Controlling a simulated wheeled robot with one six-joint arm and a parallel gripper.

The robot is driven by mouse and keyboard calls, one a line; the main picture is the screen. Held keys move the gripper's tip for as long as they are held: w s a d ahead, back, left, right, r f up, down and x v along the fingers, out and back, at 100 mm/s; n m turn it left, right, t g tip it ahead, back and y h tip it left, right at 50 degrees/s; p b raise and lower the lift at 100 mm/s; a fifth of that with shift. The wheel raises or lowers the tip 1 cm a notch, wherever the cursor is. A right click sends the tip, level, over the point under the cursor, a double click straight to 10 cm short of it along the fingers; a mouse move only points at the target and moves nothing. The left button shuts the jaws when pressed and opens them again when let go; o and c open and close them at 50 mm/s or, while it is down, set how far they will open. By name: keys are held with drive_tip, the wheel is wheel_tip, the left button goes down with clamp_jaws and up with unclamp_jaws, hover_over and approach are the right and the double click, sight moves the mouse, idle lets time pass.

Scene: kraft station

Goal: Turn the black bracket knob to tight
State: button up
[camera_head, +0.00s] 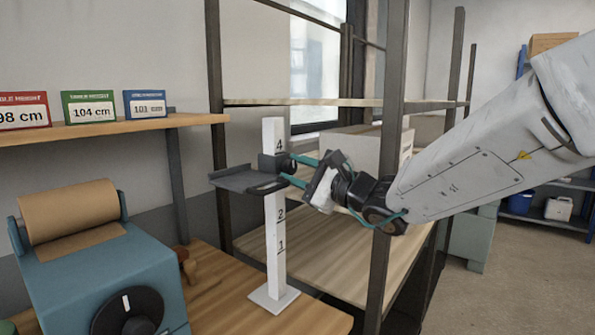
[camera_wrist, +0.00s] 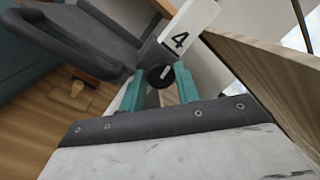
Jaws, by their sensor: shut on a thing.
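The black bracket (camera_head: 250,178) with a flat tray is mounted on an upright white post (camera_head: 276,228) marked with numbers, just below the 4. Its black knob (camera_head: 287,166) faces right, toward my gripper (camera_head: 297,170). In the wrist view the knob (camera_wrist: 160,75) has a pale line on its face and sits between the teal fingertips of my gripper (camera_wrist: 158,78). My gripper is shut on the knob. The bracket's tray (camera_wrist: 85,35) extends to the upper left there. The knob's sides are partly hidden by the fingers.
A blue paper dispenser (camera_head: 105,275) stands at left. Height signs (camera_head: 88,107) sit on a wall shelf. A wooden stamp (camera_head: 190,268) stands on the bench left of the post.

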idle(0.4)
drive_tip(key=o, duration=1)
drive_tip(key=shift+d, duration=0.1)
drive_tip(key=shift+c, duration=0.2)
